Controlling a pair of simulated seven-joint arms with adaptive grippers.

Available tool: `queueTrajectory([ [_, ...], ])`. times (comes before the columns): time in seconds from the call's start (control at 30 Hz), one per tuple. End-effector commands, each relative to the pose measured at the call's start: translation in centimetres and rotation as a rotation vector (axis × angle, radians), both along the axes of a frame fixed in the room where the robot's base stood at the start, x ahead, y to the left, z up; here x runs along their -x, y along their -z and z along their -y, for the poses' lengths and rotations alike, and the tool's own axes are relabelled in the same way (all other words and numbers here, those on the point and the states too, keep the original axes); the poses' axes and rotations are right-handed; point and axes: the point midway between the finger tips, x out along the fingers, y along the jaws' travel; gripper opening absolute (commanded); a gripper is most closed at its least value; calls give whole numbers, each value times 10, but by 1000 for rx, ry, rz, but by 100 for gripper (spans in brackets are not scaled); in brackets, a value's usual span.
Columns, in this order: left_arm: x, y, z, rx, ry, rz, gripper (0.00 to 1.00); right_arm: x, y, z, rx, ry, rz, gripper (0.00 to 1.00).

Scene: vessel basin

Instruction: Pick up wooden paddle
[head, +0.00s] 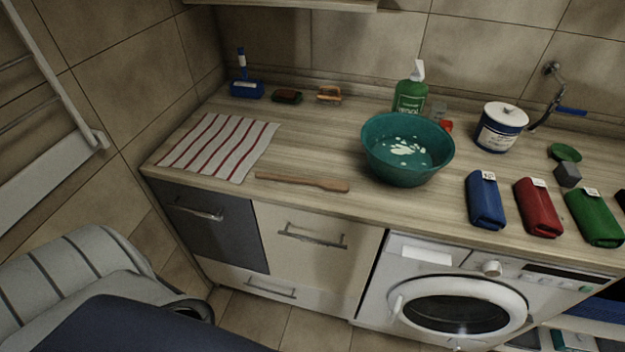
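The wooden paddle (303,183) lies flat on the wooden countertop, near its front edge. It is long, thin and brown, with its wider end to the right. It lies between the striped cloth and the teal basin, touching neither. Neither of my grippers shows in the head view.
The teal basin (407,174) with pale foam stands right of the paddle. A red-striped cloth (220,146) lies left. Folded blue (485,200), red (538,208) and green (594,218) cloths lie at right.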

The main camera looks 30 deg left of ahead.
Motion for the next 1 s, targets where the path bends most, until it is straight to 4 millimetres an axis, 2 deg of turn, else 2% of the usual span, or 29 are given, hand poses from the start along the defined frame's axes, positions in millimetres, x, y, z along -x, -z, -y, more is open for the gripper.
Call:
queueTrajectory([
  [0.47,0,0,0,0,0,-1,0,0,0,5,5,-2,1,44],
  [0.5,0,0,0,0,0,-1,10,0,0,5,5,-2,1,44],
  [0.77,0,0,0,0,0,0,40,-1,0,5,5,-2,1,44],
  [1.0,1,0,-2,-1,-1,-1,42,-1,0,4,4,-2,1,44],
])
